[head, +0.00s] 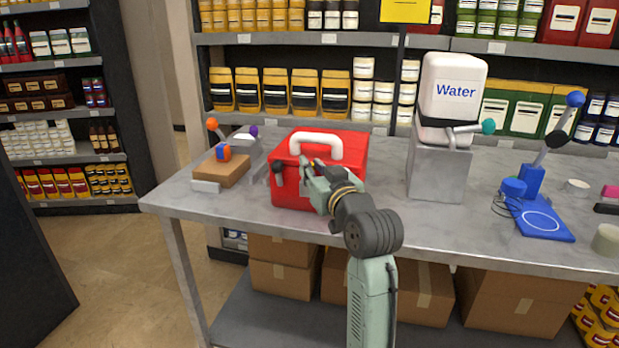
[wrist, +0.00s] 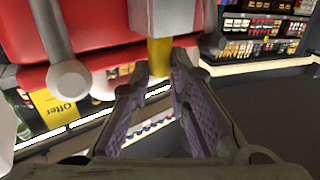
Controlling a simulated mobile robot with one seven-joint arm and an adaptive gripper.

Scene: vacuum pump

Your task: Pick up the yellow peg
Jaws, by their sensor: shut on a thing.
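The yellow peg (wrist: 160,55) shows in the wrist view, upright between my fingertips, with its upper end at a pale grey block (wrist: 156,18). My gripper (wrist: 160,72) is shut on the peg. I cannot tell whether the peg is still seated in the block. In the head view my gripper (head: 313,170) is at the front of the red box (head: 345,165) with the white handle. The peg is hidden there by my gripper.
A grey lever with a round end (wrist: 68,80) is close left of my fingers. On the table (head: 390,225) stand a water container (head: 452,85) on a metal block, a wooden block (head: 222,171) at left, and a blue device (head: 541,218) at right. Shelves stand behind.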

